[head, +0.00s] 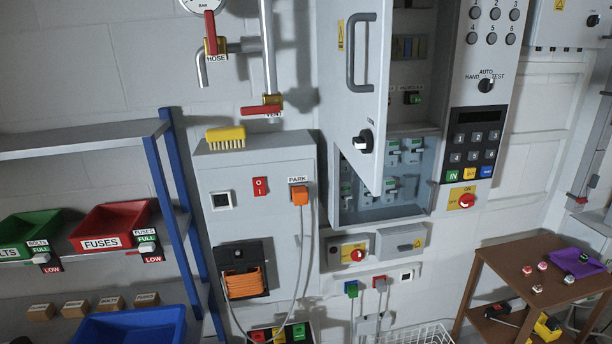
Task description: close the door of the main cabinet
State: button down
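The main cabinet (433,150) hangs on the wall in the upper middle of the head view. Its light grey door (345,95) stands partly open, swung out towards me, with its free edge on the right. The door carries a dark vertical handle (351,52), a black and white rotary knob (363,141) and a small yellow warning label. The door hides the inside's left part, and the cabinet's top is out of frame. My gripper is not in view.
A keypad panel (474,135) adjoins the cabinet's right side. A grey box (225,175) with a yellow brush (225,136) on top stands left of it. A blue-framed shelf (160,180) is at left, a brown table (520,265) at lower right. Pipes with red valve handles run above the box.

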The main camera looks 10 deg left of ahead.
aim_at(361, 31)
jog(key=u, duration=0.05)
jog(key=i, duration=1)
